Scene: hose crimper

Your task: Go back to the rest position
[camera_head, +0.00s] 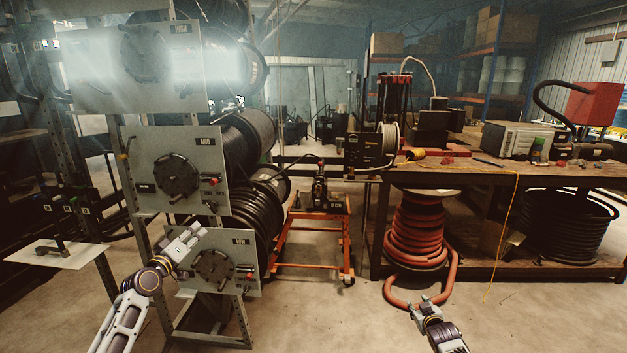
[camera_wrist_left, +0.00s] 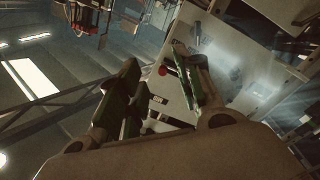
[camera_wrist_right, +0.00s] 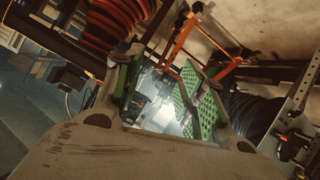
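My left gripper (camera_head: 190,240) is raised at the left in the head view, in front of the reel rack, overlapping the upper left of its lowest grey panel (camera_head: 240,264). In the left wrist view its two green-padded fingers (camera_wrist_left: 155,68) stand apart with nothing between them. My right gripper (camera_head: 424,309) is low at the bottom right in the head view, over the floor and near the loose end of the red hose (camera_head: 415,240). In the right wrist view its green-padded fingers (camera_wrist_right: 160,72) are apart and empty. I cannot tell whether the left gripper touches the panel.
The rack's middle panel (camera_head: 178,180) has a round dial and a red knob. An orange cart (camera_head: 318,240) stands in the centre. A workbench (camera_head: 480,170) carrying a grey box (camera_head: 515,138) fills the right. The floor (camera_head: 300,325) between my arms is clear.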

